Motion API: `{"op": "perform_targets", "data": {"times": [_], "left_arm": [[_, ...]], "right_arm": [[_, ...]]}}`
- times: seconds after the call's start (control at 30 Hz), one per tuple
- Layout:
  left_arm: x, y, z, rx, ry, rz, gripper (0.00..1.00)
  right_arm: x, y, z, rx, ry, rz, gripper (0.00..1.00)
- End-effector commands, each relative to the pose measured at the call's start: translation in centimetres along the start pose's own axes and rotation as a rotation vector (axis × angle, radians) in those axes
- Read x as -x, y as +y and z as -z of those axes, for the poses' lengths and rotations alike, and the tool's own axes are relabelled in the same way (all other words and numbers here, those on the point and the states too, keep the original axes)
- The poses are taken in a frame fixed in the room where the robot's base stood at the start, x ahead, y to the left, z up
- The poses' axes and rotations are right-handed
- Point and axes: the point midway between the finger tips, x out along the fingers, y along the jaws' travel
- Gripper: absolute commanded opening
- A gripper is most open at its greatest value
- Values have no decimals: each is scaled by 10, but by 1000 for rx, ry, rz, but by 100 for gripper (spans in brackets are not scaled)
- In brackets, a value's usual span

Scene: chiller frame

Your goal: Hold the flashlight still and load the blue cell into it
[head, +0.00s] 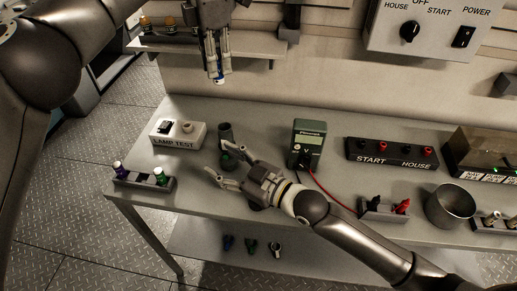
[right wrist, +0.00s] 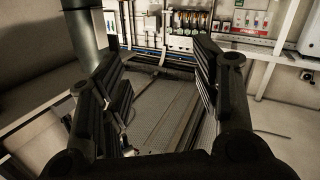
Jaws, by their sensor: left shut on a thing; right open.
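My left gripper (head: 217,72) is at the top of the head view, pointing down and shut on a small cell with a blue and white end (head: 220,81), high above the table. Most of that cell is hidden by the fingers. In the right wrist view a grey cylinder (right wrist: 83,28) rises at the upper left, beside one finger. My right gripper (head: 216,158) is low over the table, open, its fingers pointing left just in front of the cylinder.
A rack (head: 143,181) with purple and green cells stands at the left, near a LAMP TEST box (head: 178,134). A green multimeter (head: 307,144), a START/HOUSE block (head: 392,154) and a metal cup (head: 451,207) stand to the right. A shelf (head: 210,43) lies behind my left gripper.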

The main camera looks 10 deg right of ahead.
Motion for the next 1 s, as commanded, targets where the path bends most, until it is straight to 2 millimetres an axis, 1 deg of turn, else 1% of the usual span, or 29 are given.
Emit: {"op": "perform_targets", "data": {"times": [0.03, 0.1, 0.2, 0.3, 0.4, 0.47, 0.57, 0.8, 1.0], "left_arm": [[0, 0, 0, 0, 0, 0, 0], [0, 0, 0, 0, 0, 0, 0], [0, 0, 0, 0, 0, 0, 0], [0, 0, 0, 0, 0, 0, 0], [0, 0, 0, 0, 0, 0, 0], [0, 0, 0, 0, 0, 0, 0], [0, 0, 0, 0, 0, 0, 0], [0, 0, 0, 0, 0, 0, 0], [0, 0, 0, 0, 0, 0, 0]], "right_arm": [[12, 16, -2, -50, -4, -34, 57], [24, 35, -2, -107, -3, -74, 57], [38, 53, -2, -168, 1, -114, 57], [46, 64, -1, -200, 4, -136, 57], [46, 69, 0, -214, 6, -146, 57], [41, 71, 0, -216, 7, -148, 57], [27, 72, 0, -215, 8, -147, 57], [-20, 79, 0, -214, 8, -147, 57], [-51, 83, -1, -213, 6, -146, 57]]}}
